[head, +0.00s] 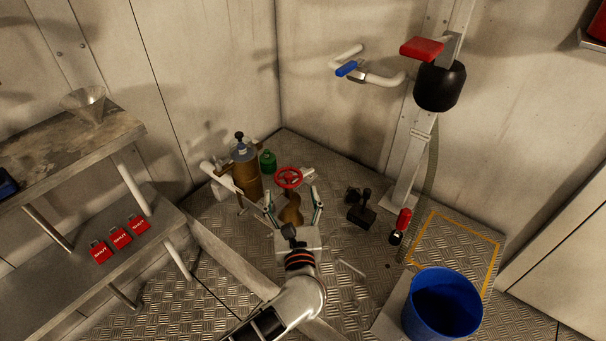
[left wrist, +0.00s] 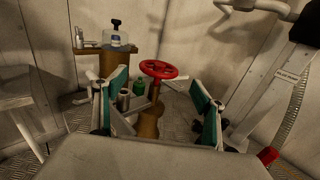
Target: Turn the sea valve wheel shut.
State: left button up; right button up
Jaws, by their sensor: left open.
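The sea valve's red wheel (head: 288,177) sits on top of a brown-bronze valve body (head: 291,212) near the back corner of the floor. In the left wrist view the red wheel (left wrist: 159,69) is ahead, centred between my fingers and beyond their tips. My left gripper (head: 294,202) is open, its two green-padded fingers spread to either side of the valve in the head view. It also shows open in the left wrist view (left wrist: 160,92), with nothing between the pads that I can see it touching. My right gripper is not in view.
A brown cylinder (head: 246,178) with a grey top and a green bottle (head: 268,162) stand left of the valve. A blue bucket (head: 441,305) is front right. A black item (head: 361,213) lies right of the valve.

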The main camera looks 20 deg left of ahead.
aim_at(288, 176)
pick_arm(q)
jog(key=x, duration=0.7)
jog(key=shift+w+a+r+b, duration=0.15)
jog(key=shift+w+a+b, duration=0.1)
jog(key=shift+b, duration=0.15)
jog(key=shift+s, duration=0.1)
jog(key=c, duration=1.6)
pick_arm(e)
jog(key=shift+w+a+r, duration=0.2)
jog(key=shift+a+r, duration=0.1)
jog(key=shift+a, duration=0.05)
pick_arm(q)
jog(key=shift+h, duration=0.3)
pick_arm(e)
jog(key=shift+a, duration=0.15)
